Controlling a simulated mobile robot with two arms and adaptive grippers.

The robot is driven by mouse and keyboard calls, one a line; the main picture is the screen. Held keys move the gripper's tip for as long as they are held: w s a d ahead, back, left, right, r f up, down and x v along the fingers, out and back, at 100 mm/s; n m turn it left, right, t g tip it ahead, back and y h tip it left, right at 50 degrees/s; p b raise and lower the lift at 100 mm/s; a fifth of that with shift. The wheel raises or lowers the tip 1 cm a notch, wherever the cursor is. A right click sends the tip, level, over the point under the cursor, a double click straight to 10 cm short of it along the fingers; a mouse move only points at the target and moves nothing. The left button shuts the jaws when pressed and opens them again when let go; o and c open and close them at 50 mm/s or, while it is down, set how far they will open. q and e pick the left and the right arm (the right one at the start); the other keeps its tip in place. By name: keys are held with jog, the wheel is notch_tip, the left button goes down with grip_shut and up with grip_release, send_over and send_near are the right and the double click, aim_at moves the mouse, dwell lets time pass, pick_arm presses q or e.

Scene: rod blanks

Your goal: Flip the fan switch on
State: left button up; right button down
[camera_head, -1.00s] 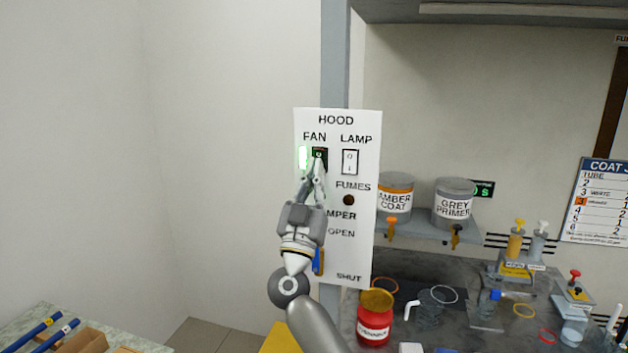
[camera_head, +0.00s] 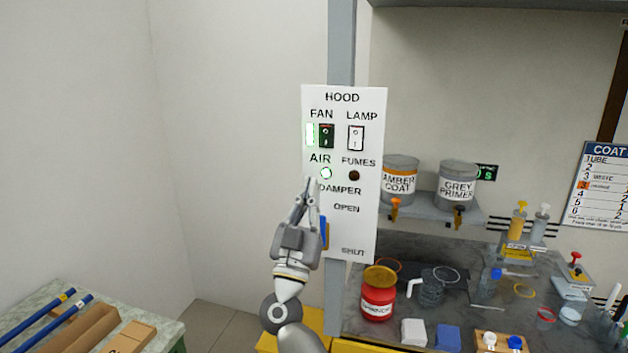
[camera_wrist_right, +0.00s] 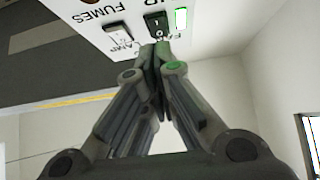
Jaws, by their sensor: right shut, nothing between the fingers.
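The white HOOD panel (camera_head: 346,227) hangs on a grey post. Its black FAN switch (camera_head: 326,136) is uncovered, with a lit green strip (camera_head: 310,135) at its left. The green AIR light (camera_head: 326,173) below it is lit. My right gripper (camera_head: 311,184) is shut and empty, its tips below the FAN switch and near the AIR light in the head view. The right wrist view shows the shut fingertips (camera_wrist_right: 155,50) just short of the FAN switch (camera_wrist_right: 155,23); whether they touch the panel is unclear. My left gripper is not in view.
The white LAMP switch (camera_head: 356,138) and dark FUMES light (camera_head: 354,175) sit on the panel's right side. A blue damper handle (camera_head: 323,232) is partly behind my gripper. Paint cans stand on a shelf (camera_head: 440,213) to the right. A bench with blue rods (camera_head: 50,325) is at lower left.

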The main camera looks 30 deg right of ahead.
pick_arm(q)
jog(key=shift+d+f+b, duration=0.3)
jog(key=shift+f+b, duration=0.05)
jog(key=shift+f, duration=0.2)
pick_arm(e)
jog(key=v, duration=0.3)
jog(key=shift+s+a+r, duration=0.1)
jog(key=shift+s+r, duration=0.05)
jog(key=shift+s, duration=0.05)
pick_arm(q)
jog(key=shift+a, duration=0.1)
